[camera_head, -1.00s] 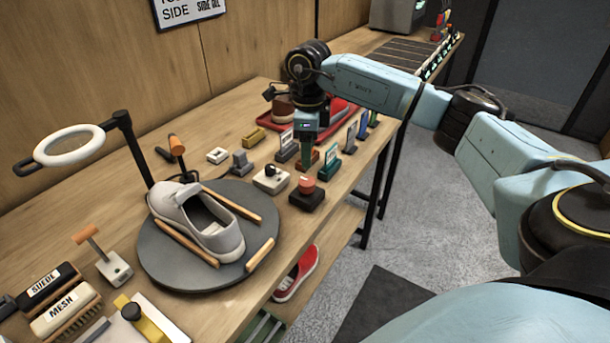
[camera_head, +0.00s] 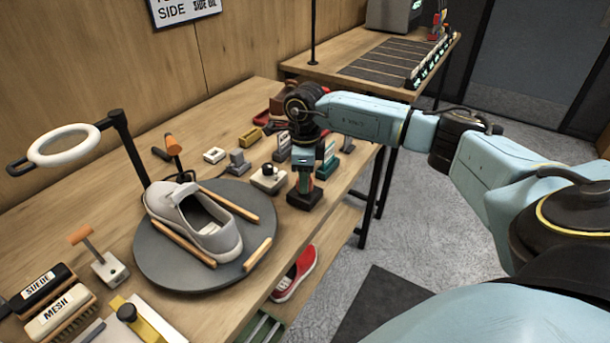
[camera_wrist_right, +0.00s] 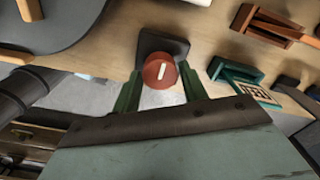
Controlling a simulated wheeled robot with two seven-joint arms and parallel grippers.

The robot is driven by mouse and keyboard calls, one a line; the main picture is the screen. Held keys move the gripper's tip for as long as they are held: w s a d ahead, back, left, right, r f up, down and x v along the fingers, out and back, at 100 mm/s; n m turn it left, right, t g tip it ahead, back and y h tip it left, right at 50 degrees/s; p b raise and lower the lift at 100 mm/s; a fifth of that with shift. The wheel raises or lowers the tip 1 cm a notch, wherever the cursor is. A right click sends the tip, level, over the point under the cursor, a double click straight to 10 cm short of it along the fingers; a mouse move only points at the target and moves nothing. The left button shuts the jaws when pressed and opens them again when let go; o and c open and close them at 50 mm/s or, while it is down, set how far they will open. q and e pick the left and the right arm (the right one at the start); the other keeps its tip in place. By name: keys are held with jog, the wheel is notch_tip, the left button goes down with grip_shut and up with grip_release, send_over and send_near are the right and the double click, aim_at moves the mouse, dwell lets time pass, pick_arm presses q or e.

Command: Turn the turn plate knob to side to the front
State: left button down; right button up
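The red round knob (camera_wrist_right: 154,75) with a white mark sits on a small black base (camera_wrist_right: 162,45) in the right wrist view. Its white mark is slightly tilted from upright there. My right gripper (camera_wrist_right: 162,88) is open, with one green finger on each side of the knob. In the head view the right gripper (camera_head: 305,183) is just above the black base (camera_head: 304,199) and mostly hides the knob. The grey round turn plate (camera_head: 165,265) carries a light grey shoe (camera_head: 205,228) between wooden bars. My left gripper is not in view.
A white box with a dark knob (camera_head: 268,178) stands just left of the gripper. Small holders, including a teal one (camera_wrist_right: 236,75), stand close by. A ring lamp (camera_head: 62,146) stands beyond the plate. Brushes (camera_head: 60,312) lie at the lower left.

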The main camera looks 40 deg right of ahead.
jog(key=c, duration=0.6)
jog(key=shift+o, duration=0.2)
